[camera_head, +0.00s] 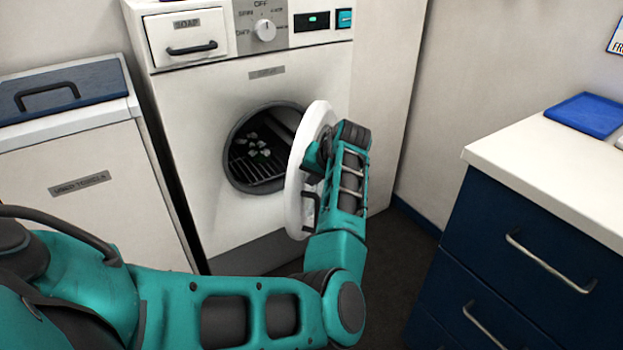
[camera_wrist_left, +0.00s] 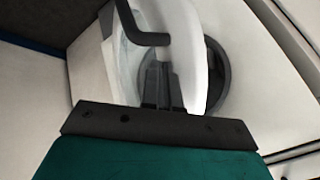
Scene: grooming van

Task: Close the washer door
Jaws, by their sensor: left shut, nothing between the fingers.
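The white washer (camera_head: 195,110) stands at the back centre. Its round white door (camera_head: 297,185) is open, hinged on the right of the dark drum opening (camera_head: 250,150). The door has a dark handle (camera_head: 309,209); in the left wrist view the handle (camera_wrist_left: 145,38) crosses in front of the white door (camera_wrist_left: 185,60). My left gripper (camera_head: 313,165) is at the outer face of the door, near the handle, and partly hidden by its own wrist. In the left wrist view the fingers (camera_wrist_left: 160,85) are together and empty, close to the door. Contact cannot be told. My right gripper is out of view.
A used towels bin (camera_head: 80,150) with a blue-grey lid stands left of the washer. A dark blue drawer cabinet (camera_head: 530,240) with a white top and a blue item (camera_head: 588,114) stands at the right. Dark floor (camera_head: 400,250) shows between washer and cabinet.

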